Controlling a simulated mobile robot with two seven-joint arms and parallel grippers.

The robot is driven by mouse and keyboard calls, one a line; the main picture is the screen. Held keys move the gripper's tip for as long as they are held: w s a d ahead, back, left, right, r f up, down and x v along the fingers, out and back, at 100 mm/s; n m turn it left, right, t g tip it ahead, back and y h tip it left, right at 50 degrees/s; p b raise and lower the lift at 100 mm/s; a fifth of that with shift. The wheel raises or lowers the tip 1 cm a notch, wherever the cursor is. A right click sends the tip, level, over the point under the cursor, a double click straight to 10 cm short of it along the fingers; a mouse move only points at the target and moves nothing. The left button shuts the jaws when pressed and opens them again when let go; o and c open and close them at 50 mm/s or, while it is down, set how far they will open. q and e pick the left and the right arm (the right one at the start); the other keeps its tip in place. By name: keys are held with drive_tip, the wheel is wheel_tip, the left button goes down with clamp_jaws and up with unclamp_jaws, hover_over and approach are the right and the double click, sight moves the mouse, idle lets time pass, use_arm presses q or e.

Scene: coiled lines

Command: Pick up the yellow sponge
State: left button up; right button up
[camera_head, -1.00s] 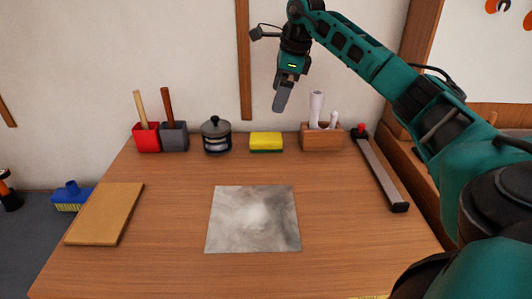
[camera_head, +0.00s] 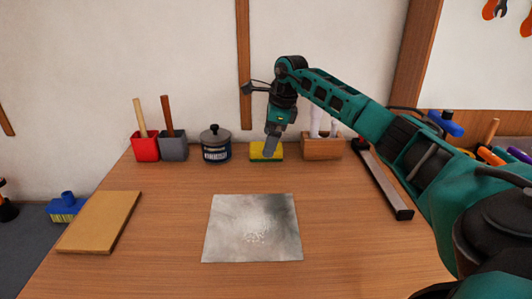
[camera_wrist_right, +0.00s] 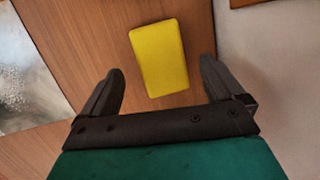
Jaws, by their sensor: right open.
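The yellow sponge (camera_head: 258,152) lies at the back of the wooden table, with a green underside. My right gripper (camera_head: 271,150) hangs pointing down in front of and over it in the head view, partly covering it. In the right wrist view the sponge (camera_wrist_right: 159,58) lies on the table, beyond the two fingertips and roughly between their lines. The right gripper (camera_wrist_right: 160,75) is open with nothing between its fingers. My left gripper is not in view.
A dark pot (camera_head: 216,145) stands left of the sponge, and a wooden holder (camera_head: 321,147) with white items stands right. Red (camera_head: 145,147) and grey (camera_head: 174,146) holders stand further left. A grey plate (camera_head: 252,228) with white specks lies mid-table. The wall is close behind.

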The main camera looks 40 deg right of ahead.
drive_tip(key=x, duration=0.2)
drive_tip(key=shift+w+f, duration=0.15)
drive_tip(key=shift+f, duration=0.2)
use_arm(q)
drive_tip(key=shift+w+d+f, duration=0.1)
use_arm(e)
drive_tip(key=shift+f, duration=0.1)
drive_tip(key=shift+f, duration=0.1)
drive_tip(key=c, duration=1.1)
use_arm(q)
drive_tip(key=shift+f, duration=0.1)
drive_tip(key=p, duration=0.1)
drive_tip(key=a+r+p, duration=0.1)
drive_tip(key=p, duration=0.1)
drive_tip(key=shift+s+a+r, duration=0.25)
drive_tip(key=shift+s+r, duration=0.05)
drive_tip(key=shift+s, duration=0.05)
use_arm(e)
wheel_tip(320, 180, up, 20)
